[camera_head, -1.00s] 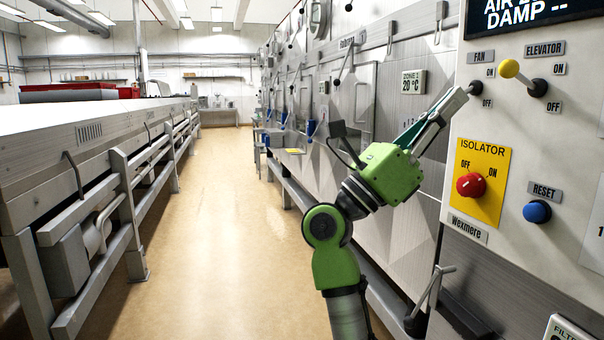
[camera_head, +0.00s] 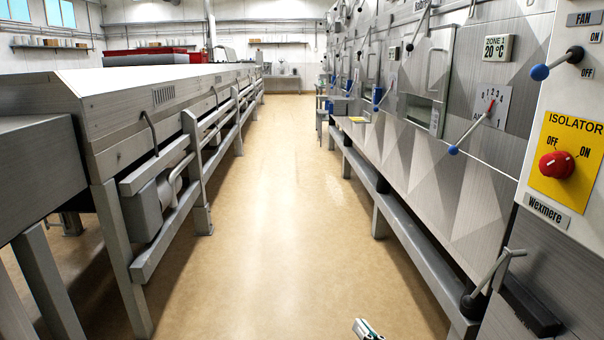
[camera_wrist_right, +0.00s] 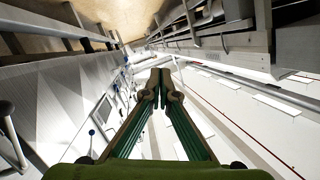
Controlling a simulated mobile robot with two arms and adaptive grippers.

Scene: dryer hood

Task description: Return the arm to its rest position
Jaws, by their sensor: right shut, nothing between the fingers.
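My right gripper (camera_head: 366,328) shows only as a small tip at the bottom edge of the head view, low over the floor aisle. In the right wrist view my right gripper (camera_wrist_right: 160,84) points along the aisle. Its two green fingers meet at the tips, with nothing between them. The rest of the right arm is out of the head view. My left gripper is in neither view.
The control panel with a red isolator knob (camera_head: 557,165) and a blue-tipped fan lever (camera_head: 541,72) stands at right. A grey crank handle (camera_head: 490,277) sticks out below. A long metal table (camera_head: 120,105) runs along the left. The tan floor (camera_head: 265,200) between is clear.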

